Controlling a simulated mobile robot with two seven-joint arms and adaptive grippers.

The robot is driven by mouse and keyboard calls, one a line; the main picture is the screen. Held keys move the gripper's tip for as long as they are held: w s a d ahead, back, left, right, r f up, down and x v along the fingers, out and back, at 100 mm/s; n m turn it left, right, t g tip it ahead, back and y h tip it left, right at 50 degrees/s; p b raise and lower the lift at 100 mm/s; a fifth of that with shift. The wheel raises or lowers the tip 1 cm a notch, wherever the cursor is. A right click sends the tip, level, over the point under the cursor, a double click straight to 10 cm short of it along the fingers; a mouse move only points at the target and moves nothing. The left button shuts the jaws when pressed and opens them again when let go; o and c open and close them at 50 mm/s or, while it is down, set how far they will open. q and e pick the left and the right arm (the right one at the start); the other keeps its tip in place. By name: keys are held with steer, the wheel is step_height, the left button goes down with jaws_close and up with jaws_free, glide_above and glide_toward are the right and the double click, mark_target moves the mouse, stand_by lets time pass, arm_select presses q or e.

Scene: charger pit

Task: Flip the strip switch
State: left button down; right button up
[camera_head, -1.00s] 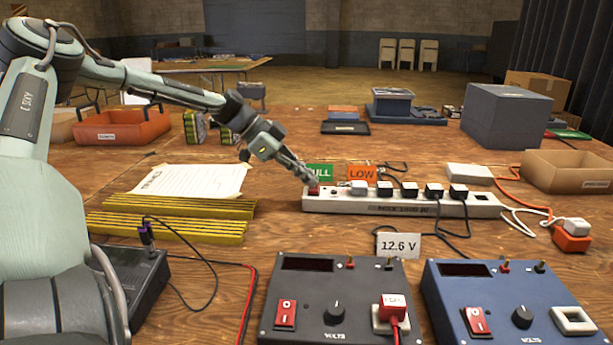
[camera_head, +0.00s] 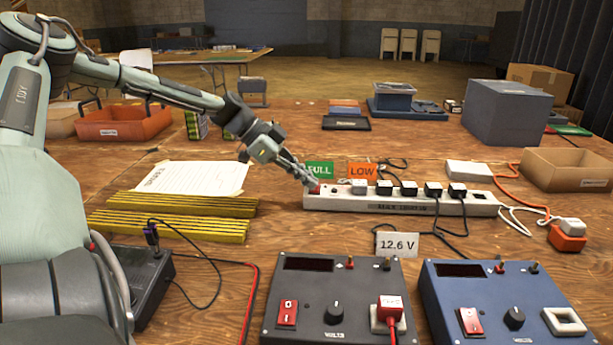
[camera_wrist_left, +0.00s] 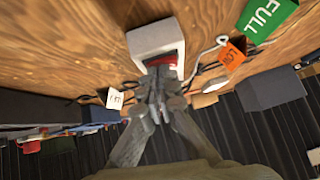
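The white power strip (camera_head: 400,205) lies across the middle of the table with several black plugs in it. Its red switch (camera_head: 314,187) is at the strip's left end and also shows in the left wrist view (camera_wrist_left: 162,62). My left gripper (camera_head: 311,184) reaches down to that end, its fingertips at the switch. In the left wrist view the fingers (camera_wrist_left: 160,84) are together, over the near part of the switch, with nothing seen between them. Whether they press on it is hard to tell. My right gripper is not in view.
Green FULL (camera_head: 320,169) and orange LOW (camera_head: 362,171) cards stand behind the strip. A black charger (camera_head: 335,285) and a blue charger (camera_head: 500,290) stand in front. Yellow bars (camera_head: 175,217) and a paper sheet (camera_head: 190,178) lie to the left.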

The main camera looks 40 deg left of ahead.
arm_select(q)
steer(key=shift+a+r, duration=0.15)
steer(key=shift+r, duration=0.05)
steer(key=v, duration=1.1)
steer(key=shift+s, duration=0.25)
steer(key=shift+r, duration=0.15)
steer(key=w+r+b, duration=0.1)
steer(key=b, duration=0.2)
steer(key=w+r+b, duration=0.1)
steer(key=r+b, duration=0.1)
steer(key=b, duration=0.2)
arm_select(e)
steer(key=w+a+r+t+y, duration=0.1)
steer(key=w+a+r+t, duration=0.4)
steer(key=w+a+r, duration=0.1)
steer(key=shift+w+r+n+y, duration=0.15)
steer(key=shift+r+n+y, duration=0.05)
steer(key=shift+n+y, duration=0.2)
arm_select(q)
steer(key=shift+d, duration=0.25)
